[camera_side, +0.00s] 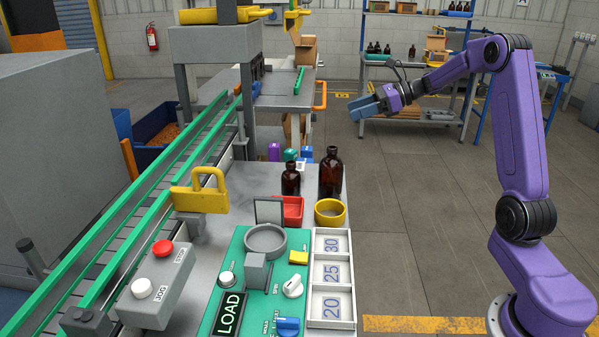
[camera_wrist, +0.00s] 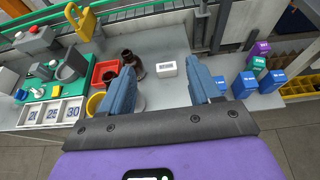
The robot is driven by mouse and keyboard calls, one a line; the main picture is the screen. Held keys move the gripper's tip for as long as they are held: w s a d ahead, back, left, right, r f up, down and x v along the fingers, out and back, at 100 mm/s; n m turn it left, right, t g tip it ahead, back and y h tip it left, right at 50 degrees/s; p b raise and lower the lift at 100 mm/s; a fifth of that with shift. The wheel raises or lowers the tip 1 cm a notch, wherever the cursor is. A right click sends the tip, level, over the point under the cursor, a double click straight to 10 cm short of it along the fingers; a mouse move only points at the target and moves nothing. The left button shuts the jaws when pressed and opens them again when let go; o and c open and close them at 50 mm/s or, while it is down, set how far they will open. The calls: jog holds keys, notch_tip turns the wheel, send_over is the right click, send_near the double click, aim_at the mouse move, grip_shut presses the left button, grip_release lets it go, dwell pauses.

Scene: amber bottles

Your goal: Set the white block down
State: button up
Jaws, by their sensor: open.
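The white block (camera_wrist: 166,66), with a small dark marking on top, rests on the grey bench top (camera_wrist: 178,98) in the wrist view. It stands apart from the brown bottle (camera_wrist: 133,60) to its left. In the side view my gripper (camera_side: 364,108) is raised in the air, right of the bench and well above the floor.
Two amber bottles (camera_side: 330,174) stand near a red bin (camera_side: 290,208) and yellow bowl (camera_side: 330,211). A numbered white tray (camera_side: 331,252) lies beside the green panel (camera_side: 236,270). Blue boxes (camera_wrist: 272,81) and a green box (camera_wrist: 257,62) stand right of the block.

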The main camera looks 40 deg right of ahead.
notch_tip(320, 180, up, 8)
jog(key=w+a+f+n+g+h, duration=0.1)
jog(key=a+f+n+g+h, duration=0.2)
jog(key=a+n, duration=0.25)
jog(key=w+a+f+n+g+h, duration=0.1)
jog(key=a+f+n+g+h, duration=0.3)
jog(key=a, duration=0.3)
jog(key=w+a+r+n+t+h, duration=0.2)
jog(key=w+a+r+n+h, duration=0.1)
jog(key=a+r+n+h, duration=0.4)
jog(key=n, duration=0.1)
send_near(299, 166)
jog(key=x, duration=0.4)
jog(key=shift+w+f, duration=0.25)
jog(key=shift+w, duration=0.1)
jog(key=shift+s+x, duration=0.2)
jog(key=shift+x, duration=2.6)
jog(key=shift+d, duration=0.1)
grip_shut()
jog(key=shift+r, duration=0.1)
